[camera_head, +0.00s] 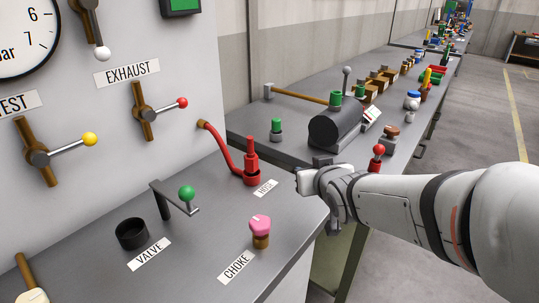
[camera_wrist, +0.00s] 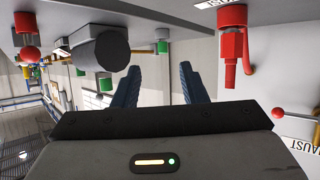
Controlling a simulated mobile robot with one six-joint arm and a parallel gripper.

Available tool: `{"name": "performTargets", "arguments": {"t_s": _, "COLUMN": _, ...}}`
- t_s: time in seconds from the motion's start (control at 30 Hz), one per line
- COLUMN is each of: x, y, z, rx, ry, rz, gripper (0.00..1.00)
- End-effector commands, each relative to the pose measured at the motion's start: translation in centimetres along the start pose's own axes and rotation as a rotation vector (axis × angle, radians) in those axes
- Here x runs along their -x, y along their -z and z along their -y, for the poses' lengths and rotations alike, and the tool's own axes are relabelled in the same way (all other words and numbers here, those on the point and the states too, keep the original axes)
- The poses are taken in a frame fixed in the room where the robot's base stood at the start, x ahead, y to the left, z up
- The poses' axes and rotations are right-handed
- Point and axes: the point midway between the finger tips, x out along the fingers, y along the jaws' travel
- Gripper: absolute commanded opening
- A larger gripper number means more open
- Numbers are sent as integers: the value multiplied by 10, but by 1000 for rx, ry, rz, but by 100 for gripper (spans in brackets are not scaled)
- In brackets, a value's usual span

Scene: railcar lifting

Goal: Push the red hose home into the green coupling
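The red hose (camera_head: 226,148) curves from the grey panel down to an upright red end fitting, which sits in a red round holder by the HOSE label. The fitting (camera_wrist: 231,62) also shows at the upper right of the wrist view. A green-topped fitting (camera_head: 276,127) stands behind it on the farther bench. Two more green fittings (camera_head: 335,98) (camera_head: 360,91) are by the dark cylinder. I cannot tell which green part is the coupling. My gripper (camera_wrist: 159,68) is open and empty, its blue fingers apart. In the head view it is right of the hose end, apart from it.
A dark cylinder (camera_head: 335,127) lies on the farther bench. A green-knobbed lever (camera_head: 187,193), a black cup (camera_head: 131,233) and a pink CHOKE knob (camera_head: 260,224) stand on the near bench. A red-balled knob (camera_head: 378,150) is close to my arm. The floor aisle at right is clear.

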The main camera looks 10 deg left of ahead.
Motion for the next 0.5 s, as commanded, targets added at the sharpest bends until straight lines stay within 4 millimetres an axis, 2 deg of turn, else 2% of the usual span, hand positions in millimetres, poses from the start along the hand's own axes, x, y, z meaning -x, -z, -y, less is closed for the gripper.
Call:
{"name": "performTargets", "arguments": {"t_s": 0.03, "x": -20, "y": -8, "z": 20, "rx": 16, "ry": 54, "rz": -76, "gripper": 39}}
{"name": "performTargets", "arguments": {"t_s": 0.1, "x": -33, "y": 1, "z": 44, "rx": 28, "ry": 126, "rz": -184, "gripper": 39}}
{"name": "performTargets", "arguments": {"t_s": 0.2, "x": -41, "y": 10, "z": 73, "rx": 34, "ry": 213, "rz": -301, "gripper": 39}}
{"name": "performTargets", "arguments": {"t_s": 0.3, "x": -44, "y": 16, "z": 92, "rx": 34, "ry": 276, "rz": -379, "gripper": 39}}
{"name": "performTargets", "arguments": {"t_s": 0.5, "x": -49, "y": 25, "z": 109, "rx": 33, "ry": 325, "rz": -434, "gripper": 39}}
